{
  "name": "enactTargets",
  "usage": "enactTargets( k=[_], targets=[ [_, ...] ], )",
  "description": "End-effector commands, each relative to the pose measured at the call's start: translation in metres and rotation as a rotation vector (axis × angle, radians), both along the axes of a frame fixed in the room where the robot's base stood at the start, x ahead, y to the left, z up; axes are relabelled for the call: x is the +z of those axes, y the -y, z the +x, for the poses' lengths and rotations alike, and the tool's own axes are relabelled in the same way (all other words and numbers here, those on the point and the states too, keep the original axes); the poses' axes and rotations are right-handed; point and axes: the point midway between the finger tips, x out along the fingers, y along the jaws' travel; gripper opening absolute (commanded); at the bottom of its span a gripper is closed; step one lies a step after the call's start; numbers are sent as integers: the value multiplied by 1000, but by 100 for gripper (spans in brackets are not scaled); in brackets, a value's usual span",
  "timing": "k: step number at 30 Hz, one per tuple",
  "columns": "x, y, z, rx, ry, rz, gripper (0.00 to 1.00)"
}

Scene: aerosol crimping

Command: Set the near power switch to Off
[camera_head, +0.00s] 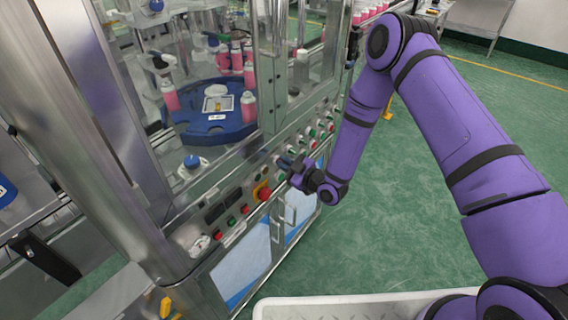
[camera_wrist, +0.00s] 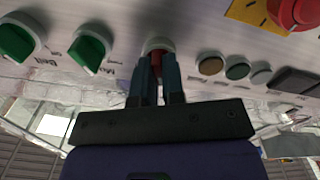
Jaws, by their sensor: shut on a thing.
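My gripper (camera_head: 284,162) is at the front control panel of the machine, beyond the red emergency button. In the wrist view its two dark fingers (camera_wrist: 158,62) are closed around a red knob (camera_wrist: 156,60) with a pale round collar. The fingers cover much of the knob, so its exact angle is hard to read. Two green rotary knobs, one nearer the fingers (camera_wrist: 88,52) and one farther left (camera_wrist: 17,40), sit on the same panel. I cannot tell for certain which control is the near power switch.
The red emergency button (camera_head: 264,194) on its yellow plate lies on the near side of my gripper. Small round buttons (camera_wrist: 237,70) sit between it and the fingers. Behind glass is a blue turntable (camera_head: 212,130) with pink cans. Green floor (camera_head: 400,200) is open to the right.

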Motion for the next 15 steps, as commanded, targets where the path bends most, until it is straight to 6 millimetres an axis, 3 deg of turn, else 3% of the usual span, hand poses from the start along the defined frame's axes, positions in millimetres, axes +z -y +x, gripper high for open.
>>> enactTargets(
  k=[15],
  targets=[
    [0,0,-1,0,97,-77,0]
  ],
)
